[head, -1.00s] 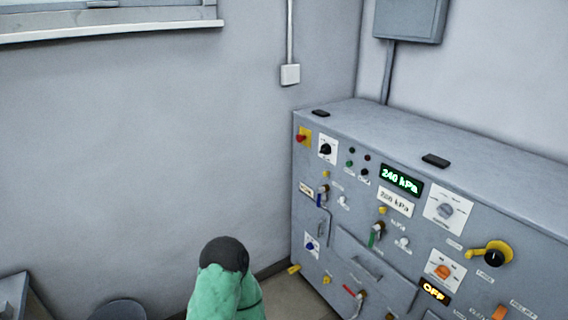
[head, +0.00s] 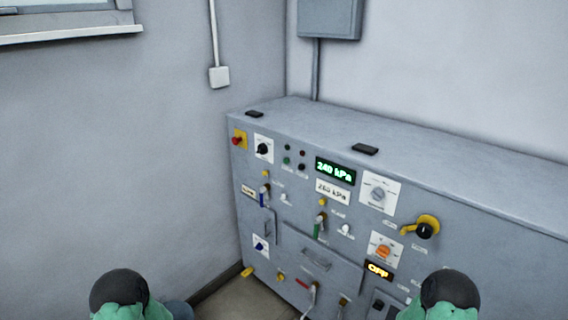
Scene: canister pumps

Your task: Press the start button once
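The grey control cabinet (head: 290,215) stands against the wall in the corner. Its front holds a small green button (head: 287,161) beside a black one (head: 301,167), with two small round lamps or buttons (head: 301,153) above them. Their labels are too small to read, so I cannot tell for certain which is the start button. A red button on a yellow plate (head: 238,140) sits at the upper left of the front. Both grippers are out of view; only green and black parts of my arms show at the bottom edge. Nothing of mine visibly touches the panel.
A green display (head: 335,170) reads 240 kPa, above a white plate (head: 333,191) reading about 260 kPa. Several knobs, including a yellow-and-black one (head: 424,229), and levers stick out from the front. An orange display (head: 378,270) seems to read OFF. Floor (head: 235,298) shows in front.

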